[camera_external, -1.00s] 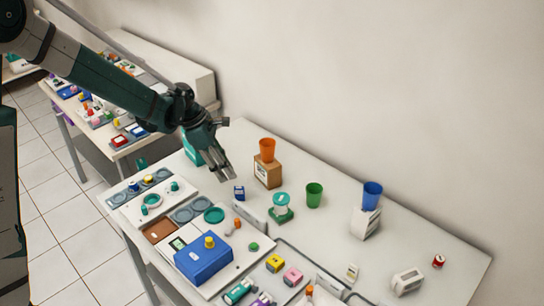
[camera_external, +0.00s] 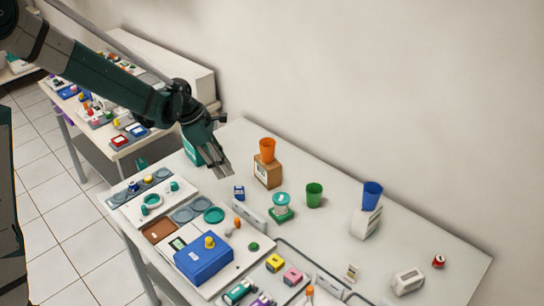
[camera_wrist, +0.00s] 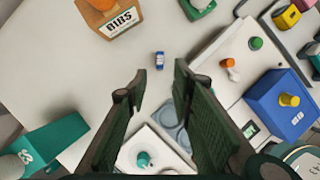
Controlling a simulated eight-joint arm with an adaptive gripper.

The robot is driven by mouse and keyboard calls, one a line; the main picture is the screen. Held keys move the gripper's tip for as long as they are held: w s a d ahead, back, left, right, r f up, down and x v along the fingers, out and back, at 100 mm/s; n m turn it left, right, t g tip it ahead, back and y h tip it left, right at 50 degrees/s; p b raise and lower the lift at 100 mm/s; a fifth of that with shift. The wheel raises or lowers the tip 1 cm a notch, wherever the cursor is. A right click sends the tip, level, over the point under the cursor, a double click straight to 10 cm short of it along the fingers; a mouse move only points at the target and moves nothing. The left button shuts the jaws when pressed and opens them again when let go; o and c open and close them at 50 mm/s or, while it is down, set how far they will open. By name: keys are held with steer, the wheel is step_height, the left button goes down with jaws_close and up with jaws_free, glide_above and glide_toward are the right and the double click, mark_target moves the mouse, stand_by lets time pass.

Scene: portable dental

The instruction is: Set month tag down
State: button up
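A small blue tag with a white face (camera_external: 239,193), which I take to be the month tag, rests on the white table behind the grey tray area. It also shows in the wrist view (camera_wrist: 159,61), just beyond my fingertips, with bare table around it. My gripper (camera_external: 227,175) is above the table, up and to the left of the tag in the outside view. In the wrist view my gripper (camera_wrist: 157,82) has its two fingers apart with nothing between them. The tag's lettering is too small to read.
A brown box labelled BIBS (camera_wrist: 117,17) under an orange cup (camera_external: 267,150) stands close by. A blue box with a yellow knob (camera_external: 204,262), a teal-topped jar (camera_external: 281,204) and a green cup (camera_external: 314,195) stand nearby. A teal box (camera_wrist: 55,140) is at lower left. Open table surrounds the tag.

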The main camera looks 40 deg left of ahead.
steer(key=s+d+r+m+t+y, duration=0.1)
steer(key=s+d+r+m+y, duration=0.1)
steer(key=s+d+r+m, duration=1.2)
steer(key=s+d+r+m+t, duration=0.1)
steer(key=s+d+r+m, duration=0.1)
steer(key=s+m, duration=0.4)
steer(key=s+d+r+m+t+y, duration=0.1)
steer(key=s+d+r+m+t, duration=0.1)
steer(key=s+m, duration=0.5)
steer(key=shift+s+d, duration=0.15)
steer(key=shift+s, duration=3.05)
